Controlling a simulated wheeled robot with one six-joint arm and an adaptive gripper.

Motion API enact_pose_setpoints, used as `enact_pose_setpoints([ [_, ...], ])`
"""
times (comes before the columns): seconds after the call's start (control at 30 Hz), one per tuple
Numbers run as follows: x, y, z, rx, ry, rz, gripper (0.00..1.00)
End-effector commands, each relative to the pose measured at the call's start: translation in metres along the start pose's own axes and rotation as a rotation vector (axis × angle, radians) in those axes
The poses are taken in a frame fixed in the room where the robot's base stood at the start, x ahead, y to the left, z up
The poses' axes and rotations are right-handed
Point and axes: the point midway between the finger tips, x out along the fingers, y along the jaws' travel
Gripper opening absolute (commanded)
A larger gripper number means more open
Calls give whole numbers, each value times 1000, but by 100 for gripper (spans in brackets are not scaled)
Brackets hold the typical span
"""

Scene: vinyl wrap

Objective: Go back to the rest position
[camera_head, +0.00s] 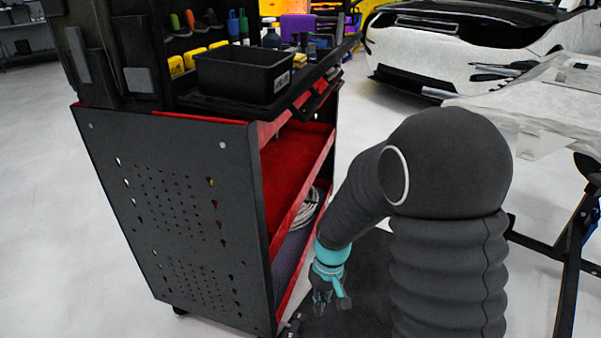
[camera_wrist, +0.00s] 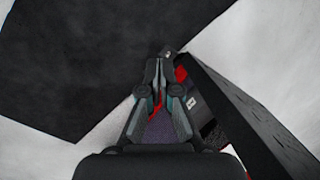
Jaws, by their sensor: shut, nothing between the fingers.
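My gripper (camera_head: 332,300) hangs low at the end of my arm, beside the right side of the tool cart (camera_head: 185,215). In the wrist view my gripper (camera_wrist: 160,62) is shut, with its fingertips together and nothing held between them. It points down toward a dark mat (camera_wrist: 75,60) on the floor. The cart's dark side also shows at the right of the wrist view (camera_wrist: 255,125). I cannot tell the exact gap between gripper and cart.
A black bin (camera_head: 243,75) and several tools sit on the cart's top. Red shelves (camera_head: 292,170) open toward my arm, with a coiled cable (camera_head: 307,208) inside. A white car (camera_head: 440,60) stands behind. A dark-legged stand (camera_head: 572,255) is at right. The floor at left is clear.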

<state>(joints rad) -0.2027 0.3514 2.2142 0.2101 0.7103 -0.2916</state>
Motion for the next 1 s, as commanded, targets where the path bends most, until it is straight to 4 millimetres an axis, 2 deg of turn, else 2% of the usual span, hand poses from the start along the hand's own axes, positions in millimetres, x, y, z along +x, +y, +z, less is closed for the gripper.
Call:
enact_pose_setpoints([
  [0.03, -22, 0, 10, 26, 17, 9, 0],
  [0.1, -44, 2, 24, 63, 32, 21, 0],
  [0.4, -126, 11, 83, 185, 128, 74, 0],
  [0.7, -193, 17, 140, 245, 276, 132, 0],
  [1.0, -253, 16, 184, 263, 485, 187, 0],
])
